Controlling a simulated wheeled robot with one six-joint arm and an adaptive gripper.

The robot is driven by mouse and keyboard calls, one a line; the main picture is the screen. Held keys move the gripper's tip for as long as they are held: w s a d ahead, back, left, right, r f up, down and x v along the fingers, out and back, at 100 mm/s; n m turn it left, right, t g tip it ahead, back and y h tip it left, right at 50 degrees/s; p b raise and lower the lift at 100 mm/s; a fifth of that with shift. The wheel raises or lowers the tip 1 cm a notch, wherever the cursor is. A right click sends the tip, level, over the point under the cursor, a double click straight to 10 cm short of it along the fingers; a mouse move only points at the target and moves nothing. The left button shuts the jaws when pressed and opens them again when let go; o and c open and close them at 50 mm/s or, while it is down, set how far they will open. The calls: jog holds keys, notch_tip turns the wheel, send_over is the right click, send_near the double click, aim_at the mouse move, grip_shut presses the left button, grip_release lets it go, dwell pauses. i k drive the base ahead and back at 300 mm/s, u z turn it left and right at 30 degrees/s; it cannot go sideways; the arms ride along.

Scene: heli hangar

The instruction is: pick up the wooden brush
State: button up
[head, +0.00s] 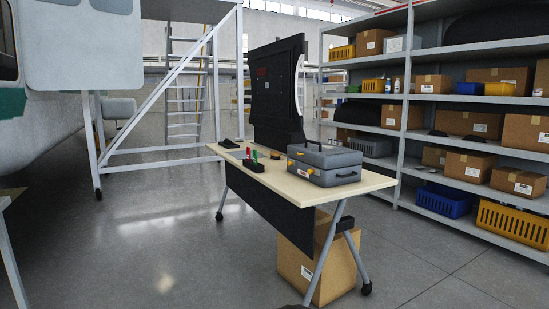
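I cannot make out a wooden brush in the head view. The table (225,151) has a pale top, and several small things lie on it. A small black holder (253,165) with red and green pen-like sticks stands near its front edge. A small yellow-and-dark thing (275,155) lies beside it, too small to identify. A flat black thing (229,143) lies at the far left end. My gripper does not show; only a dark sliver, which I cannot identify, shows at the bottom edge.
Loaded shelves (455,147) stand right, a stair platform (165,150) behind, a helicopter (38,110) left. The floor (150,245) left of the table is clear.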

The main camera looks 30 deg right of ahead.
aim_at(276, 156)
jog(key=z, duration=0.05)
jog(key=i, duration=5.9)
jog(key=z, duration=2.9)
